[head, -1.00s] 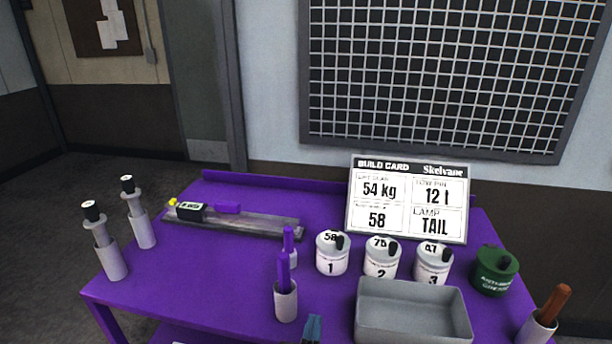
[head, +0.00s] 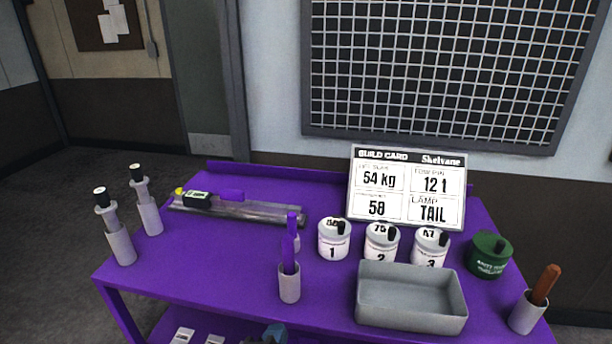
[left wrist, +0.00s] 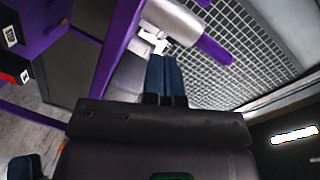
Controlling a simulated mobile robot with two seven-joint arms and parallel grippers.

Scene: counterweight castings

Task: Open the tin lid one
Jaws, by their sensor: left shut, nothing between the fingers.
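Tin 1 (head: 332,250) is a white tin standing on the purple table. Its pale lid (head: 330,225), with a black knob, sits on top; its number is hard to read now. Tin 2 (head: 380,255) and tin 3 (head: 429,258) stand to its right with similar lids. My left gripper (head: 275,333) shows only in part at the bottom edge, in front of the table and well apart from tin 1. In the left wrist view its two blue fingers (left wrist: 165,75) are together and empty. My right gripper is not seen for certain.
A purple-handled tool stands in a white holder (head: 289,288), left of and nearer than tin 1. A grey tray (head: 412,316) lies in front of tins 2 and 3. A green tin (head: 488,258) stands right. The build card (head: 408,188) stands behind.

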